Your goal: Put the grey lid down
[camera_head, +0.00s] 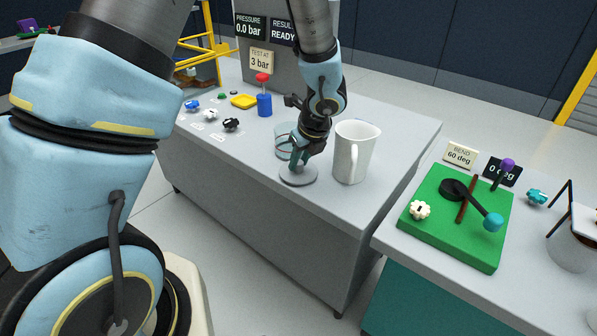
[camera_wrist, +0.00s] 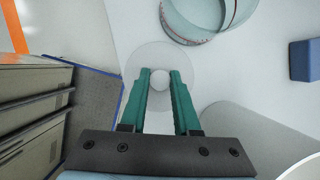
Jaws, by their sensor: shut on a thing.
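The grey lid (camera_head: 298,178) is a flat round disc near the front edge of the grey bench (camera_head: 400,135). My gripper (camera_head: 298,160) is above it with its fingers pointing down. In the wrist view, my gripper (camera_wrist: 160,78) is shut on the small round knob at the middle of the lid (camera_wrist: 148,53). The lid looks level and lies at or just above the bench top; I cannot tell if it touches. The open glass tank (camera_head: 281,142) stands just behind the lid, partly hidden by my gripper. It also shows in the wrist view (camera_wrist: 185,38).
A white jug (camera_head: 352,155) stands close to the right of my gripper. A green board (camera_head: 480,245) is on a separate bench at right.

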